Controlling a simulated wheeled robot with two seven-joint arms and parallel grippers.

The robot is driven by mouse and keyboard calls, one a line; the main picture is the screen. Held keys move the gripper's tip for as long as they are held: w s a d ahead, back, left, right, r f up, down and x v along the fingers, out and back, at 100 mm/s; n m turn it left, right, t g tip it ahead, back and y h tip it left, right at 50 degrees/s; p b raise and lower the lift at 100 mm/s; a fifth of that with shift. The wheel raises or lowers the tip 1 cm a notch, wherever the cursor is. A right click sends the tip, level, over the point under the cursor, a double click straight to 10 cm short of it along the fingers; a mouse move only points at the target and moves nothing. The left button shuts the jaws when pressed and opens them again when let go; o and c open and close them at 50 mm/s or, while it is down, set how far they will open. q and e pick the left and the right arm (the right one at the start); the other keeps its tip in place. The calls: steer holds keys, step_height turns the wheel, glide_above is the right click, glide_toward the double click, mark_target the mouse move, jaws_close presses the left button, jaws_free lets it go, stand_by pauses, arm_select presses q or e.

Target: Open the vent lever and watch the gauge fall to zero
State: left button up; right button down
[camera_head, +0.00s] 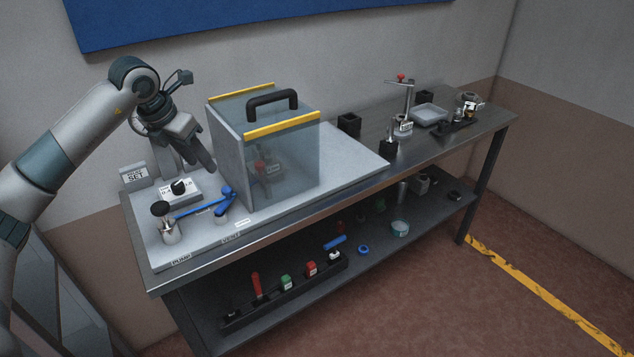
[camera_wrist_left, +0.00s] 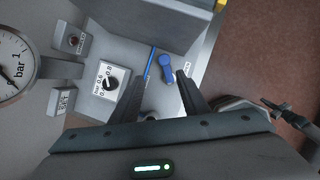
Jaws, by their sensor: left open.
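The blue vent lever (camera_head: 225,200) stands on the light base plate, in front of the clear-fronted box, by a small label. In the left wrist view the lever (camera_wrist_left: 167,68) shows beyond and between my fingertips, apart from them. My left gripper (camera_head: 206,163) is open and empty, above the plate and behind the lever. It also shows at the bottom of the left wrist view (camera_wrist_left: 162,88). The gauge (camera_wrist_left: 12,70) is a white dial marked bar, cut off at the left edge; I cannot read its needle exactly. My right gripper is out of view.
A blue tube (camera_head: 197,208) runs from the metal pump (camera_head: 168,228) towards the lever. A dial box (camera_head: 180,189) sits behind it. The box (camera_head: 285,150) with a black handle stands close to the right of my gripper. The plate (camera_head: 350,158) is bare right of the box.

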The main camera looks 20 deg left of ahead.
arm_select(q)
steer(key=b+v, duration=0.1)
steer(key=v, duration=0.4)
steer(key=s+d+m+h, duration=0.1)
steer(key=d+h, duration=0.5)
steer(key=d, duration=0.9)
steer(key=s+d+f+m+h, duration=0.1)
steer(key=d+h, duration=0.6)
steer(key=d, duration=0.8)
steer(key=shift+s+t, duration=0.3)
